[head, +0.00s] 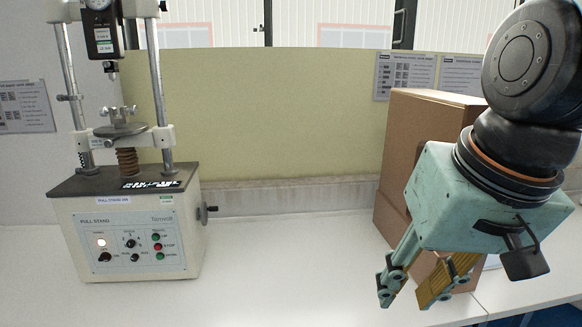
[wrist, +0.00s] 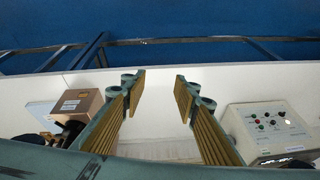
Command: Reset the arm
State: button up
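My gripper (head: 405,296) hangs at the right of the head view, above the white bench and in front of cardboard boxes. Its teal body is tilted, with the fingers pointing down and to the left. In the wrist view the two fingers (wrist: 160,84), with ribbed yellow-brown pads, stand apart with a clear gap. Nothing is between them. Dark joints of my arm show above the gripper at the upper right of the head view.
A pull-stand tester (head: 127,230) stands on the white bench (head: 290,270) at left; its control box shows in the wrist view (wrist: 270,130). Stacked cardboard boxes (head: 418,130) stand behind my gripper. A yellowish panel (head: 260,110) backs the bench. The bench middle is clear.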

jog(key=s+d+f+b, duration=0.1)
jog(key=s+d, duration=0.3)
jog(key=s, duration=0.6)
jog(key=shift+h, duration=0.4)
jog(key=shift+d, duration=0.1)
jog(key=shift+d, duration=0.1)
jog(key=shift+c, duration=0.9)
